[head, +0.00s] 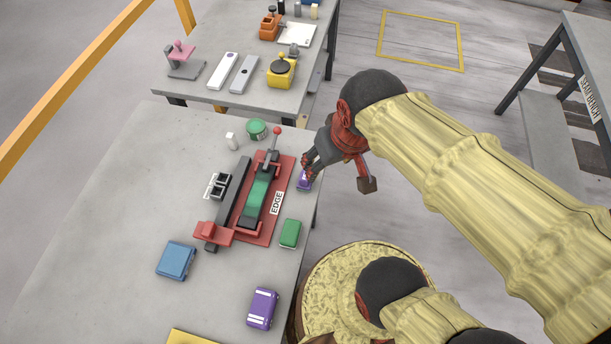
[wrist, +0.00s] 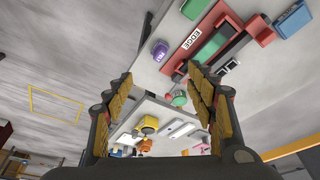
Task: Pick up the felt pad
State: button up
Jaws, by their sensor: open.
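No thing is clearly readable as the felt pad. A small purple block with white lettering (head: 304,181) lies at the right edge of the near table, beside the red fixture; it also shows in the wrist view (wrist: 160,50), beyond the fingertips. A green block (head: 290,233), a blue block (head: 176,260) and a larger purple block with white stripes (head: 262,307) lie nearer the front. My gripper (head: 308,168) is open and empty, at the table's right edge by the small purple block and partly covering it in the head view. Its spread fingers (wrist: 158,76) frame the wrist view.
A red fixture marked EDGE (head: 270,222) holds a green slab (head: 257,197). A green round tin (head: 256,129) and white bottle (head: 231,141) stand behind. A second table (head: 190,92) carries several tools. Bare table lies at left.

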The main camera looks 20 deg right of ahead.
jog(key=w+f+g+p, duration=0.4)
jog(key=f, duration=0.3)
jog(key=m+p, duration=0.3)
jog(key=m, duration=0.3)
send_over(305, 174)
jog(key=f, duration=1)
jog(key=s+f, duration=0.1)
jog(key=f, duration=0.4)
jog(key=shift+a+f, duration=0.2)
jog(key=shift+a, duration=0.05)
jog(key=shift+w+m, duration=0.3)
jog(key=shift+m, duration=0.3)
jog(key=shift+w+d+f+b, duration=0.15)
jog(key=shift+f+b, duration=0.1)
jog(key=shift+f, duration=1.7)
jog(key=shift+w+d+f+b, duration=0.1)
jog(key=shift+f+b, duration=0.1)
jog(key=shift+f, duration=1.7)
jog(key=shift+s, duration=0.1)
jog(key=c, duration=0.3)
jog(key=c, duration=1.1)
jog(key=shift+r, duration=0.2)
